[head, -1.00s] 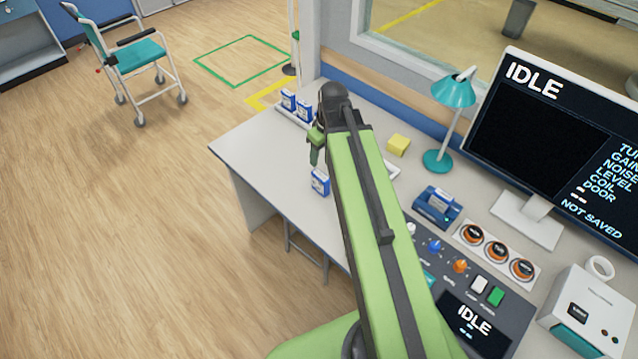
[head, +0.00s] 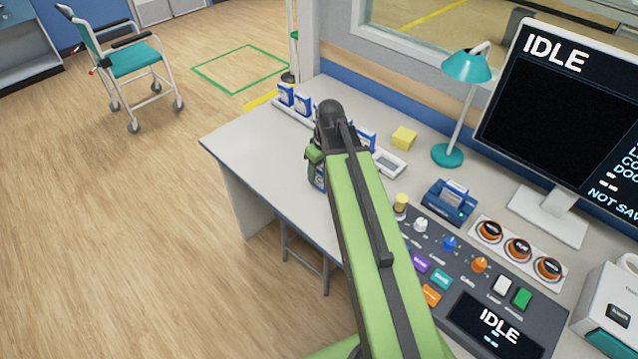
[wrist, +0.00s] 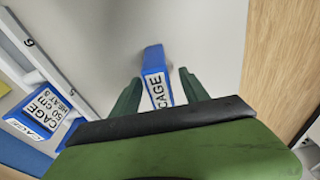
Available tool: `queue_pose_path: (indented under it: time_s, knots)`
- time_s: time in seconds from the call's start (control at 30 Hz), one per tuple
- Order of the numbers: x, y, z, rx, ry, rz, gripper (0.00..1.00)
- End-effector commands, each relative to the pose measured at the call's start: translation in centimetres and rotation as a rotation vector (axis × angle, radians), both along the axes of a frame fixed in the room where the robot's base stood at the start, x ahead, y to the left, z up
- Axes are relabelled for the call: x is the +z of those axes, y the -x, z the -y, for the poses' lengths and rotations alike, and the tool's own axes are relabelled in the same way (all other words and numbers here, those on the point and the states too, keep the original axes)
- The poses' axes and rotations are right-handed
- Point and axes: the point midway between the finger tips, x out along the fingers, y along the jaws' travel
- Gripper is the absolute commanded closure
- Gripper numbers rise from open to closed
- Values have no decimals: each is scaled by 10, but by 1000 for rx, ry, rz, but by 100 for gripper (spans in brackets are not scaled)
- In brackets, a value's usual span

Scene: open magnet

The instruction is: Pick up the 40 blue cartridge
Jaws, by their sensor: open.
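A blue and white cartridge (wrist: 155,72) stands apart from the others on the bare desk. In the wrist view "CAGE" shows on its label, but the rest of the label, including any number, is hidden behind my gripper. My gripper (wrist: 161,77) is open, with one green finger on each side of the cartridge and visible gaps between. In the head view the same cartridge (head: 319,181) shows only partly, under my gripper (head: 315,168).
A white numbered rack (wrist: 52,62) with several blue cartridges stands along the desk's back edge; one there reads "CAGE 50 cm" (wrist: 45,108). The desk's front-left is clear.

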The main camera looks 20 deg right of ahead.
Motion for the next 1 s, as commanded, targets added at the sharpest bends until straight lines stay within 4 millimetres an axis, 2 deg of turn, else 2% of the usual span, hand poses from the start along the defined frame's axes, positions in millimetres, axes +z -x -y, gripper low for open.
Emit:
queue_pose_path:
  time_s: [0.03, 0.1, 0.37, 0.77, 1.0]
  knots:
    - [-19, -2, 1, 0, 0, 0, 47]
    - [-27, -3, 0, 1, 0, 0, 47]
    - [-25, -3, -1, 1, 0, 0, 47]
    - [-25, -4, -2, 2, 0, 0, 100]
    - [-25, -4, -2, 2, -1, 0, 100]
